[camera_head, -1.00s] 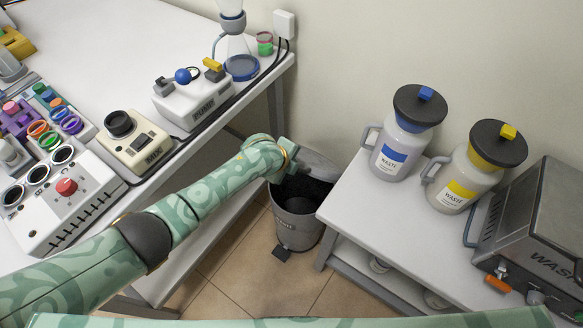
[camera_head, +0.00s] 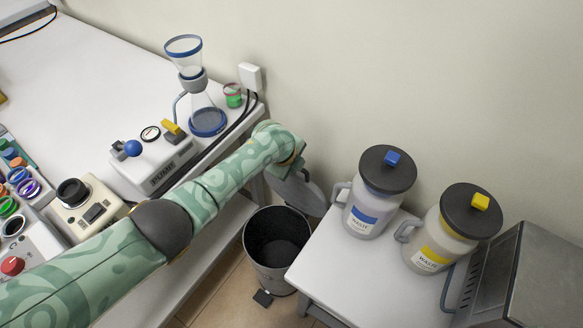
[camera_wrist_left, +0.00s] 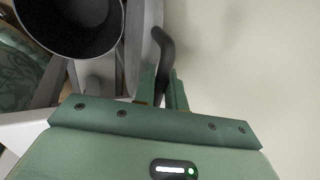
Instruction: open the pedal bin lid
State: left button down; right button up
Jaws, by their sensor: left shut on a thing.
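The grey pedal bin (camera_head: 262,270) stands on the floor between the two tables, its dark inside showing. Its grey lid (camera_head: 309,196) is tilted up steeply at the back of the bin, near the wall. My left gripper (camera_head: 293,174) is at the raised lid, its fingers partly hidden by my arm. In the left wrist view the gripper (camera_wrist_left: 165,92) is shut on a dark curved handle (camera_wrist_left: 162,45), beside the grey lid seen nearly edge-on (camera_wrist_left: 133,45). The open bin (camera_wrist_left: 45,45) shows at the upper left there. The pedal (camera_head: 263,298) is at the bin's front. My right gripper is out of view.
A white table with a pump (camera_head: 150,165) and a glass flask (camera_head: 205,112) is at the left. A small white table (camera_head: 350,280) at the right carries a blue-marked waste jug (camera_head: 372,205), a yellow-marked one (camera_head: 440,240) and a grey box (camera_head: 520,280). The wall is close behind the lid.

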pick_arm(q)
jog(key=shift+w+d, duration=0.15)
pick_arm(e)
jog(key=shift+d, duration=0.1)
pick_arm(q)
jog(key=c, duration=1.6)
grip_release()
jog(key=shift+o, duration=0.2)
jog(key=shift+r, duration=0.1)
